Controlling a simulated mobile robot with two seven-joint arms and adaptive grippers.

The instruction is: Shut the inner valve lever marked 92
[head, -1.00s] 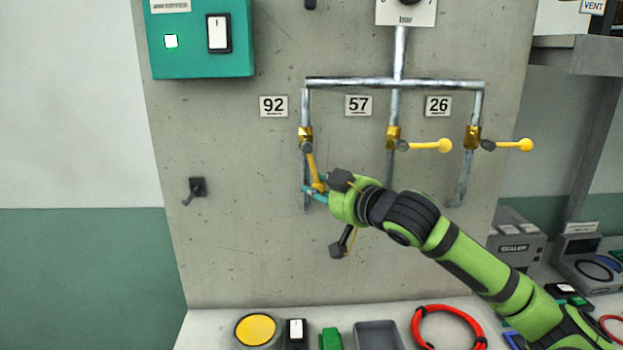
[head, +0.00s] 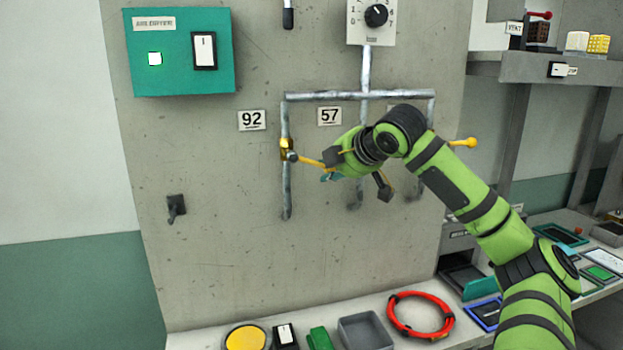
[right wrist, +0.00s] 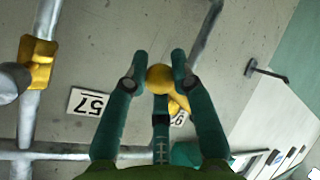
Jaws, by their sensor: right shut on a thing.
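The lever marked 92 has a yellow handle (head: 308,161) on a brass valve (head: 286,148), below the 92 plate (head: 252,120). The handle points right and slightly down, across its upright pipe. My right gripper (head: 330,173) is at the handle's outer end. In the right wrist view its two green fingers (right wrist: 160,72) are shut on the yellow ball end (right wrist: 160,80) of the lever. The 92 plate there is partly hidden behind the handle. My left gripper is not in view.
The 57 plate (head: 329,116) is right of the 92 plate; its brass valve (right wrist: 38,62) shows in the right wrist view, but my arm hides it in the head view. The 26 lever's yellow end (head: 466,142) sticks out behind my arm. A teal box (head: 180,75) hangs upper left.

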